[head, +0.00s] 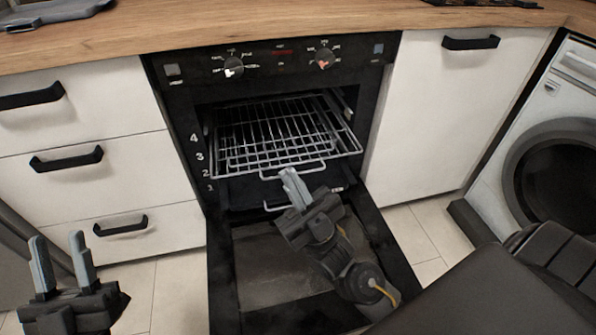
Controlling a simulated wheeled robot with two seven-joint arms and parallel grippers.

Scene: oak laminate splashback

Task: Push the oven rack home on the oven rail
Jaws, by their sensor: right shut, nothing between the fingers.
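The oven rack (270,150) is a wire grid at about the upper rail levels of the open oven (200,125). It sticks out past the oven's front, and its front bar shows a small raised loop. My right gripper (290,178) is shut and empty, just in front of the rack's front edge; I cannot tell whether it touches. My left gripper (58,250) is open and empty at the lower left, away from the oven. The rails inside the oven are mostly hidden in the dark.
The oven door (270,270) hangs open and low beneath my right arm. A dark tray (250,190) with a wire handle sits below the rack. Drawers (90,155) flank the left, a white cabinet (420,120) and a washing machine (560,150) the right.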

